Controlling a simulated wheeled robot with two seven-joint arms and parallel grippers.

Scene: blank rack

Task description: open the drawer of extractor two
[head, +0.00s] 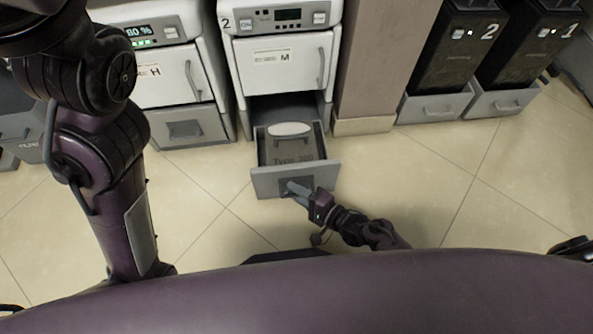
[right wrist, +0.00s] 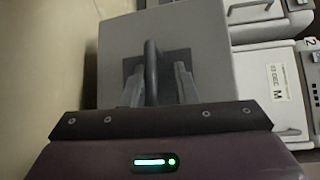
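Extractor two is the white cabinet (head: 276,67) marked 2, with an M label on its closed upper door. Its grey lower drawer (head: 296,181) stands pulled well out; it also shows in the right wrist view (right wrist: 215,60). Inside lies a dark piece lettered "Type 300" (head: 298,160) with a pale rounded part behind it. My right gripper (head: 291,187) is at the drawer front. In the right wrist view its fingers (right wrist: 160,84) stand apart, one on each side of the drawer's bar handle (right wrist: 151,68). My left gripper is out of view; only the left arm shows.
Another white extractor (head: 176,75) marked H stands to the left with its drawer (head: 187,127) shut. Two black bins (head: 450,60) marked 2 and 1 stand right of a beige pillar (head: 385,60). The tiled floor right of the open drawer is clear.

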